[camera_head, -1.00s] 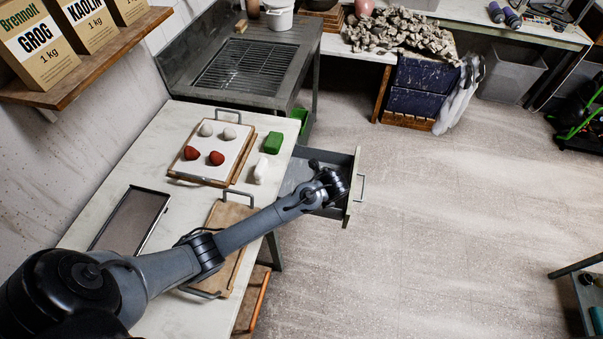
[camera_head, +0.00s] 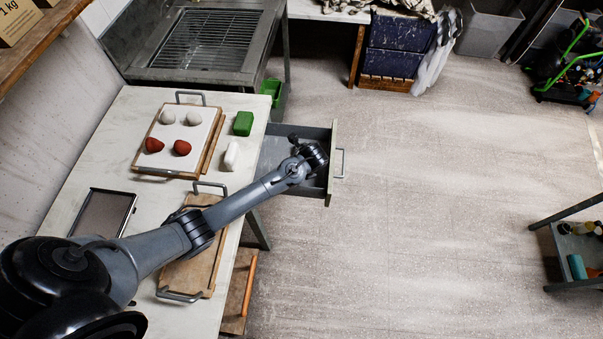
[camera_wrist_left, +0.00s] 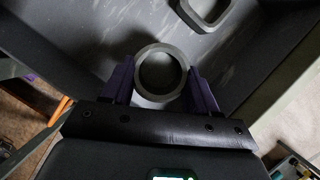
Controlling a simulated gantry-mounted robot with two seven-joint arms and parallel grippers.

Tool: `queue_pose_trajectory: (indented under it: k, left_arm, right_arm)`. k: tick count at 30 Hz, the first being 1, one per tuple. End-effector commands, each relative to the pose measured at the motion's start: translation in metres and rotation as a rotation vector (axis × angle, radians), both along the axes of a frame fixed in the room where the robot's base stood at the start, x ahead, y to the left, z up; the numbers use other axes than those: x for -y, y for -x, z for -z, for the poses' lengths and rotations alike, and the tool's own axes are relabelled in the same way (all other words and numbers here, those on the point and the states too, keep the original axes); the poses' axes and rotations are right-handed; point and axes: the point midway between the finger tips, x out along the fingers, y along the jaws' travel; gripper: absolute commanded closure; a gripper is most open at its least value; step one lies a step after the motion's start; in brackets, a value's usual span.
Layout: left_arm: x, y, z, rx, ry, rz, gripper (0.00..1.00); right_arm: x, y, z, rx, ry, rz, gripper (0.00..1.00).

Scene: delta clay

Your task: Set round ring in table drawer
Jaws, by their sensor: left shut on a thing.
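The round ring (camera_wrist_left: 139,79) is dark grey and shows in the left wrist view between the two purple fingers of my left gripper (camera_wrist_left: 161,82), which is shut on it. The table drawer (camera_head: 332,150) is pulled out from the table's right side. In the head view my left arm reaches across the table and its wrist is over the open drawer; the fingers and ring are hidden there. In the left wrist view the drawer's grey interior (camera_wrist_left: 85,45) lies below the ring. I cannot tell whether the ring touches the drawer floor. My right gripper is not in view.
A rounded-square ring-like object (camera_wrist_left: 203,12) lies in the drawer ahead of my fingers. On the table (camera_head: 118,140) are a board with red and grey lumps, a green block (camera_head: 243,123), a white block (camera_head: 232,156), a dark tray (camera_head: 103,213) and a wooden board.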

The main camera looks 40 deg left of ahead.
Motion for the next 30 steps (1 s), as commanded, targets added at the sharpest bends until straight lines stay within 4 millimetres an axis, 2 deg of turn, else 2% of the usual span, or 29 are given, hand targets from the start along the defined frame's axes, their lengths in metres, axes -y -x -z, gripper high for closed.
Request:
queue_pose_trajectory:
  k: [9, 24, 25, 29, 30]
  left_arm:
    - [0.0, 0.0, 0.034, 0.0, -0.001, 0.001, 0.82]
    - [0.0, 0.0, 0.04, -0.001, -0.001, 0.001, 0.82]
    - [0.0, 0.0, 0.04, -0.001, -0.001, 0.001, 0.37]
    - [0.0, 0.0, 0.04, -0.001, -0.001, 0.001, 0.17]
    - [0.0, 0.0, 0.04, -0.001, -0.001, 0.001, 0.16]
  right_arm:
    - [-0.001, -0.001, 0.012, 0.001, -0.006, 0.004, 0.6]
    - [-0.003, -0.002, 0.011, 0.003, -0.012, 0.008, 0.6]
    - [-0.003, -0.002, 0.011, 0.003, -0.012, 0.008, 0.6]
    - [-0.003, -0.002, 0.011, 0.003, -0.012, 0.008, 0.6]
    - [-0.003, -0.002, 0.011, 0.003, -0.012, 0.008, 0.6]
